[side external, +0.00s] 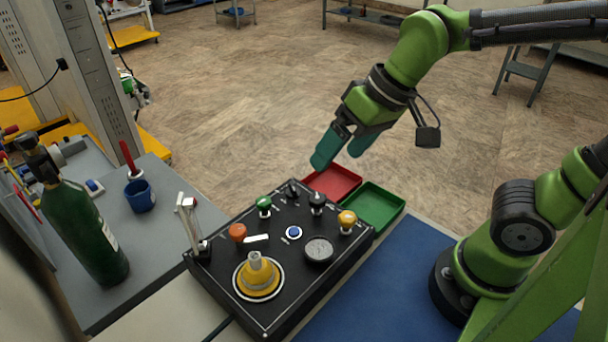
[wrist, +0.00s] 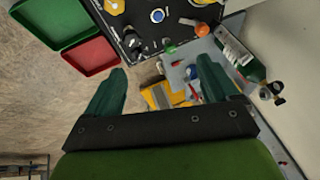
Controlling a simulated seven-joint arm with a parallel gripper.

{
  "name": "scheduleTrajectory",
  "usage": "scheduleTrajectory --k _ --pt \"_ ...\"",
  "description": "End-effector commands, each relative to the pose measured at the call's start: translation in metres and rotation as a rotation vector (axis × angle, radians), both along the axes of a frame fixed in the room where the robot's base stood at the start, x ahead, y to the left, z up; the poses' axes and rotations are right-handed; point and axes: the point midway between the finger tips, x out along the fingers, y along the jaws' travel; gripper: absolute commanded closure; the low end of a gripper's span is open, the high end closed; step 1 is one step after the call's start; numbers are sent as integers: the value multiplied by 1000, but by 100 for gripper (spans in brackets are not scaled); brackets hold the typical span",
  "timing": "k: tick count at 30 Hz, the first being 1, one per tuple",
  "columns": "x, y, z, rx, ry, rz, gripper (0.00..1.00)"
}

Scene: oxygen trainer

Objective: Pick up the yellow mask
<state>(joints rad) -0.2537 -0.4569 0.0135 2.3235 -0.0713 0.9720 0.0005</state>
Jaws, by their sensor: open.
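The yellow mask (side external: 257,278) is a yellow dome with a pale stub on top. It sits upright in a round light-rimmed seat on the black control panel (side external: 284,308), at its near end in the side view. In the wrist view a yellow piece at the top edge, likely the mask (wrist: 203,2), is mostly cut off. My gripper (side external: 342,153) is open and empty, with green fingers pointing down. It hangs above and beyond the panel's far end, well apart from the mask. In the wrist view the gripper (wrist: 160,68) has nothing between its fingertips.
The panel carries an orange knob (side external: 238,232), a green knob (side external: 264,203), a yellow knob (side external: 347,219) and a blue button (side external: 294,232). A clear upright gauge (side external: 191,225) stands at its left. Red (side external: 334,181) and green (side external: 374,207) trays lie behind. A green cylinder (side external: 85,230) stands left.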

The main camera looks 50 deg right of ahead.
Motion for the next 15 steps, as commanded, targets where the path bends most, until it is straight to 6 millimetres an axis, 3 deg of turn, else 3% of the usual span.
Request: scheduleTrajectory --k 1,9,12,15 --pt "8 23 -2 -29 49 76 12" --pt "27 132 -11 -214 254 347 12" --pt "29 160 -13 -276 301 387 12" --pt "34 171 -6 -308 323 377 12"
